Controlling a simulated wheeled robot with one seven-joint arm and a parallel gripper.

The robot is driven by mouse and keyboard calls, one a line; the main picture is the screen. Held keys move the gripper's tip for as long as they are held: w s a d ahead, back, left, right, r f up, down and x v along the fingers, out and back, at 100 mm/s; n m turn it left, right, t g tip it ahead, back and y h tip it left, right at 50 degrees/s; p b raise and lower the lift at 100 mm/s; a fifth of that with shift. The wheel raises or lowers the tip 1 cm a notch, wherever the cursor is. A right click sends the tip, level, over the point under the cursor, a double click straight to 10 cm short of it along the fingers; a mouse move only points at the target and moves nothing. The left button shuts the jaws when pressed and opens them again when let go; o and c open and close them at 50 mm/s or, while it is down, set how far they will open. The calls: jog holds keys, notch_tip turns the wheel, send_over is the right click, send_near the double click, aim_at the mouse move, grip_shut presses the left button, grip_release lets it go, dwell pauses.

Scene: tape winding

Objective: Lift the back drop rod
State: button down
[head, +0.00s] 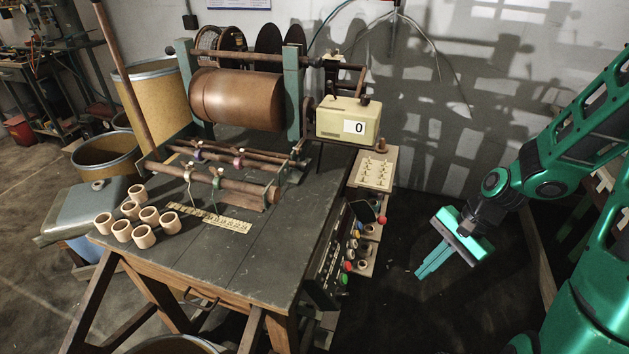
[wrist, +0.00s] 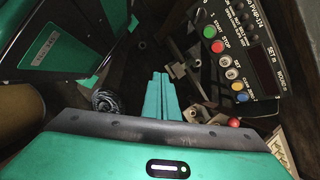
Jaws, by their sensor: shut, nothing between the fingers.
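On the workbench (head: 250,245), below the brown drum (head: 237,98), lie brown rods running left to right. The back drop rod (head: 218,156) seems to be the one farther back, with purple and pink pieces on it. A front rod (head: 232,187) with green pieces lies nearer. My gripper (head: 419,274) is right of the bench, apart from all the rods, with its teal fingers pointing down and left. The fingers are together and empty. In the wrist view my gripper (wrist: 160,76) also shows shut, and no rod can be made out there.
A cream counter box (head: 348,122) reading 0 stands right of the drum. A control panel with buttons (wrist: 235,60) and a small shelf (head: 374,170) line the bench's right side. Several tan rings (head: 144,237) sit at the bench's left. Open floor lies around my gripper.

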jog(key=w+a+f+m+y, duration=0.2)
jog(key=w+a+m+y, duration=0.15)
jog(key=a, duration=0.45)
jog(key=m+t+y, duration=0.7)
jog(key=m+t, duration=0.1)
jog(key=m, duration=0.5)
send_near(315, 206)
notch_tip(315, 206, up, 4)
jog(key=shift+d+f, duration=0.15)
jog(key=shift+f, duration=0.05)
jog(key=x, duration=1)
jog(key=shift+r, duration=0.15)
jog(key=shift+w+r, duration=0.35)
jog(key=shift+r, duration=0.25)
jog(key=shift+w+r, duration=0.3)
jog(key=shift+r, duration=0.25)
jog(key=shift+w+r, duration=0.35)
jog(key=shift+r, duration=0.2)
